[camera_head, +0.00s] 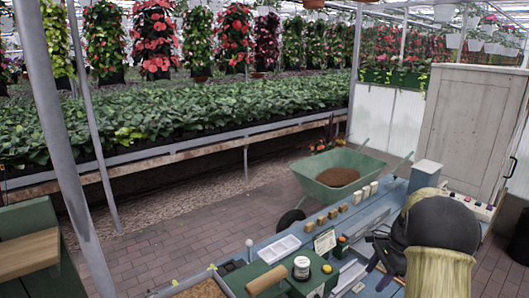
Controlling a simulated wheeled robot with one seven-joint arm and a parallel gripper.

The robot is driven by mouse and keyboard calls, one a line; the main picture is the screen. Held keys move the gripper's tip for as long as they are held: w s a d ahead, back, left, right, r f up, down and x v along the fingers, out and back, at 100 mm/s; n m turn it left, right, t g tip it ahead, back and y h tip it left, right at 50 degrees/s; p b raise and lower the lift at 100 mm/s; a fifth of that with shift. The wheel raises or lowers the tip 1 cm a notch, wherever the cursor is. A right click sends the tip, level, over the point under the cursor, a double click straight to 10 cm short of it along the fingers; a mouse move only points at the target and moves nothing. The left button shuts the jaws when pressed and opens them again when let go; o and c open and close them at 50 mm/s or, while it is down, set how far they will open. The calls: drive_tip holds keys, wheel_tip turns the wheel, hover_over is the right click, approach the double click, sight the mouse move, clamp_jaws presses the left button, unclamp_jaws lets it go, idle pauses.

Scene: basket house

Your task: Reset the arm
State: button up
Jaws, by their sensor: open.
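My arm shows at the right of the head view, with a cream link and a big dark rounded joint over the blue workbench (262,243). My gripper (373,252) is the black part to the left of that joint, above the bench's right part. Its fingers point left and down, and it looks open with nothing between them. The joint and link hide part of the gripper and the bench behind them.
On the bench are a white tray (279,249), a green box (284,283) with a jar (301,267), and several small blocks and cups. Behind stands a green wheelbarrow (328,188) with soil. A cabinet (470,130) stands right.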

drive_tip(key=s+a+r+n+t+h, duration=0.2)
drive_tip(key=s+a+n+h, duration=0.1)
drive_tip(key=s+a+n, duration=1.4)
drive_tip(key=s+a, duration=0.1)
drive_tip(key=s, duration=0.3)
drive_tip(key=shift+s+r, duration=0.1)
drive_tip(key=c, duration=0.3)
drive_tip(key=shift+a, duration=0.1)
drive_tip(key=shift+a, duration=0.1)
